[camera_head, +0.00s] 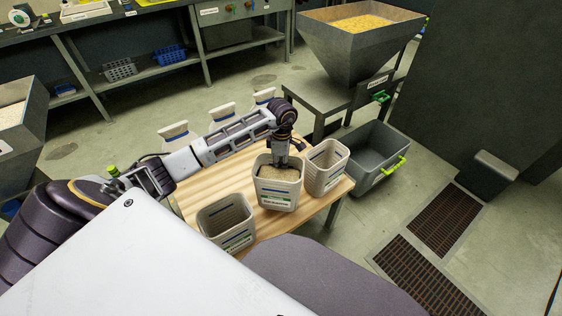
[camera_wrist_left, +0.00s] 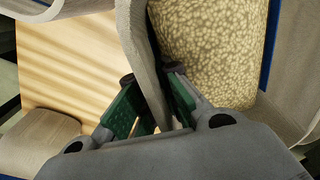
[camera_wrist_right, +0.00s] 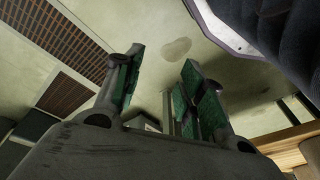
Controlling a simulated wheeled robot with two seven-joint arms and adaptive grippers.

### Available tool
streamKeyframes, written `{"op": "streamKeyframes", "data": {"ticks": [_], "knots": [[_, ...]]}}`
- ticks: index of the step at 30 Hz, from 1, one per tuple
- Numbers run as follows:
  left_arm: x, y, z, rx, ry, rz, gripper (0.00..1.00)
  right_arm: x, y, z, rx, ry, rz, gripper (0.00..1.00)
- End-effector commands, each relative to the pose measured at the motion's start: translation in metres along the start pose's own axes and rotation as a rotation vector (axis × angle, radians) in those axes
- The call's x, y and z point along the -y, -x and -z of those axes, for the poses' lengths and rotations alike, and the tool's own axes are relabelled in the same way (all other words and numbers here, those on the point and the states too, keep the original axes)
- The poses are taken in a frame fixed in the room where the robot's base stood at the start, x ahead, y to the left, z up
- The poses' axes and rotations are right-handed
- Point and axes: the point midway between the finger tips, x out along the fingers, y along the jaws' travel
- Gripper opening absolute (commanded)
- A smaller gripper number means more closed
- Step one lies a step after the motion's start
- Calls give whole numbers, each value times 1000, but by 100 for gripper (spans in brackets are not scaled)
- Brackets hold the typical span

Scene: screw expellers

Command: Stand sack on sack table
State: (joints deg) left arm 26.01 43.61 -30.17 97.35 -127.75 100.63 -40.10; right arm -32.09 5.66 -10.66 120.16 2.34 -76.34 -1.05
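A wooden table (camera_head: 190,208) carries three open, beige, sack-like containers with labels. The middle one (camera_head: 278,192) stands upright and holds pale speckled contents, also visible in the left wrist view (camera_wrist_left: 215,45). My left gripper (camera_head: 281,163) points down at its rim. In the left wrist view its green-padded fingers (camera_wrist_left: 150,95) stand apart on either side of the container wall (camera_wrist_left: 147,55); a gap shows beside the wall, and firm contact cannot be seen. My right gripper (camera_wrist_right: 158,85) is open and empty above the floor.
Empty containers stand at front left (camera_head: 226,222) and right (camera_head: 325,166) of the middle one. Several white bags (camera_head: 222,113) stand along the table's far side. A grey bin (camera_head: 375,152) sits beyond the right end, below a hopper (camera_head: 355,62). Floor grates (camera_head: 447,218) lie at right.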

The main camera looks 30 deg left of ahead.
Motion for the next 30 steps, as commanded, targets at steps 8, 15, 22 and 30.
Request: {"op": "streamKeyframes", "data": {"ticks": [8, 15, 22, 30], "knots": [[-2, -18, 0, 2, 1, -2, 0, 2, 9, 6, -23, 1, 3, 40], [-2, -18, 0, 2, 0, -3, 0, 3, 8, 0, -10, 1, 5, 40], [-2, -24, 0, 3, 0, -2, 0, 3, 5, -3, -3, 1, 6, 40], [-3, -49, -1, 3, 1, 0, 0, 4, 12, 4, -22, 2, 8, 40]]}}
